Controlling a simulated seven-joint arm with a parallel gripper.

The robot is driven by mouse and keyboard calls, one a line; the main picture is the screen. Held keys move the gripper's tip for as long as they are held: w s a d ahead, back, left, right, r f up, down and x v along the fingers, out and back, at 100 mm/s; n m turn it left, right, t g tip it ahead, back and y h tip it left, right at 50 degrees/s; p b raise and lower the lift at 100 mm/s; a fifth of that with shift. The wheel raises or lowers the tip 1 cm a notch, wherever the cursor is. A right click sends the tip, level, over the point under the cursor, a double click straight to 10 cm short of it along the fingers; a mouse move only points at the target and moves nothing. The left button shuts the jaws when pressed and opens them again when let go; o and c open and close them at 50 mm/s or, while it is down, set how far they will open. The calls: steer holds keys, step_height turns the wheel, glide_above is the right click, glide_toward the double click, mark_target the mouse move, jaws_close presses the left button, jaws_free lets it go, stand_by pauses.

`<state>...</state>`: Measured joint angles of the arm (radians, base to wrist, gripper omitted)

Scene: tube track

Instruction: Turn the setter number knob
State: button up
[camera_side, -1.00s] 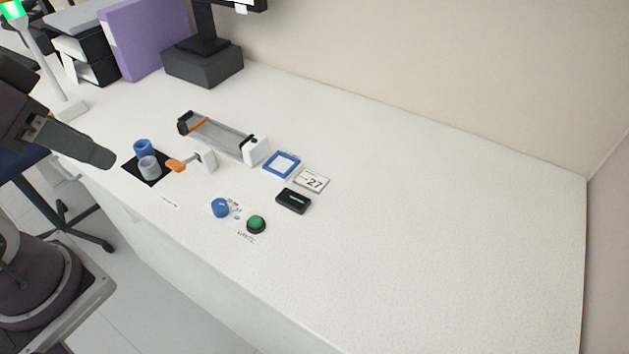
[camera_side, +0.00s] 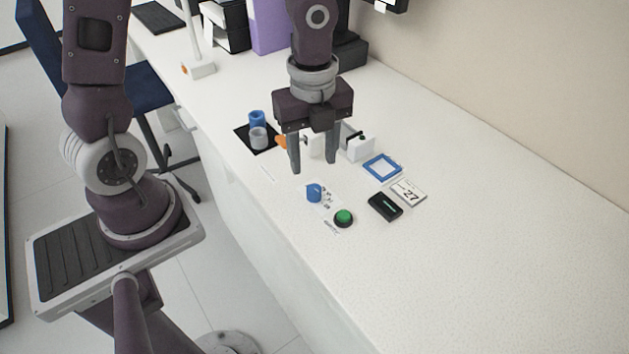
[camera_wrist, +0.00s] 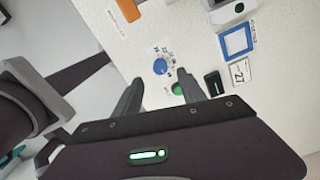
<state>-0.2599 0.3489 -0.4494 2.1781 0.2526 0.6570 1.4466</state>
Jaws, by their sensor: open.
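The setter knob is a small blue round knob (camera_side: 314,193) on the white table, with small printed marks at its right side. It also shows in the wrist view (camera_wrist: 160,67), beyond and between my fingers. My gripper (camera_side: 314,170) is open and empty, its fingers pointing down. In the side view the fingertips appear just behind and above the knob, apart from it. In the wrist view my gripper (camera_wrist: 163,90) has a finger on each side of the picture's middle. The printed marks are too small to read.
A green button (camera_side: 344,217) sits close to the knob. Nearby are a black device (camera_side: 385,206), a card reading 27 (camera_side: 409,192) and a blue square frame (camera_side: 382,167). Blue and grey cups (camera_side: 258,137) stand on a black mat. The table's right part is clear.

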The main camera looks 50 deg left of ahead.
mark_target(314, 187)
step_height(314, 187, down, 7)
steer(key=shift+f, duration=0.1)
jaws_close()
stand_by(0.3)
